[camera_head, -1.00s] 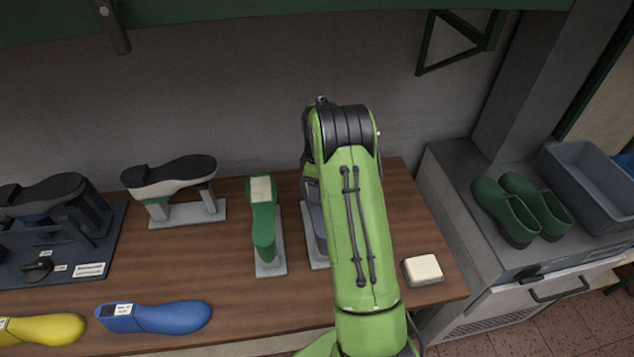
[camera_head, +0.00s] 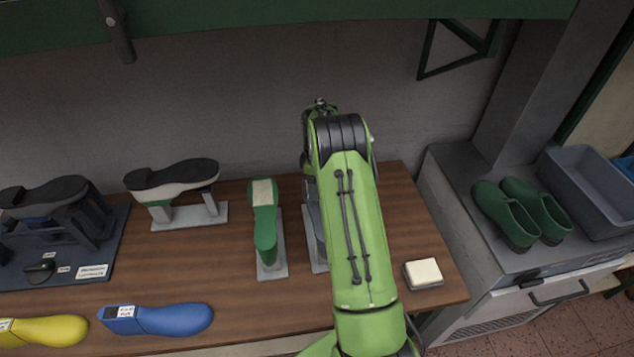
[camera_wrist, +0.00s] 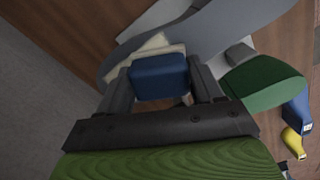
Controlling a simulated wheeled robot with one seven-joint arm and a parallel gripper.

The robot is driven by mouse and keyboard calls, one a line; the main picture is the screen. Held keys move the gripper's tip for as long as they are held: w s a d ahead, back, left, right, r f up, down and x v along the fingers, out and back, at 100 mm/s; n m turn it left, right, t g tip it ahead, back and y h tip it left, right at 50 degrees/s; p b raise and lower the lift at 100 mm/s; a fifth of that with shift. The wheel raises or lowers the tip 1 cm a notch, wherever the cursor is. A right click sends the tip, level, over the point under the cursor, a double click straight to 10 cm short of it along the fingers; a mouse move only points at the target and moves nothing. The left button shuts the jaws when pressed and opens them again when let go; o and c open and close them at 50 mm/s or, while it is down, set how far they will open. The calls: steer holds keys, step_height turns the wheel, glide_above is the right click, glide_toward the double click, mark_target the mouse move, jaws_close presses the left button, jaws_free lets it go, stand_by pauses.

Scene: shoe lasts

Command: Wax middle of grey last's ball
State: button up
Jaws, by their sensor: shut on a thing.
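The grey last (camera_wrist: 225,32) lies across the upper part of the wrist view, sole up, with a cream patch (camera_wrist: 150,48) at its left part. In the head view only a strip of the grey last (camera_head: 317,236) shows beside my arm. My gripper (camera_wrist: 160,78) is shut on a blue block (camera_wrist: 160,80), held between both fingers. The block is over or right beside the cream patch and hides part of it. I cannot tell whether it touches the last. My gripper is hidden behind my arm in the head view.
A green last (camera_head: 264,225) on a stand is just left of the grey one. A black-soled last (camera_head: 172,176) stands farther left. A blue last (camera_head: 160,319) and a yellow last (camera_head: 45,330) lie in front. A cream-topped block (camera_head: 423,272) lies at the right table edge.

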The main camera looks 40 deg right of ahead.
steer(key=shift+s+a+f+b, duration=0.1)
steer(key=shift+s+a+b, duration=0.25)
steer(key=shift+s, duration=0.3)
steer(key=shift+s+a+f+b, duration=0.1)
steer(key=shift+s+a+b, duration=0.15)
steer(key=shift+s, duration=0.35)
steer(key=shift+r, duration=0.15)
steer(key=shift+w+r+p, duration=0.1)
steer(key=shift+r+p, duration=2.1)
steer(key=shift+r, duration=0.8)
step_height(320, 180, up, 3)
steer(key=shift+r+p, duration=0.1)
steer(key=shift+p, duration=1.1)
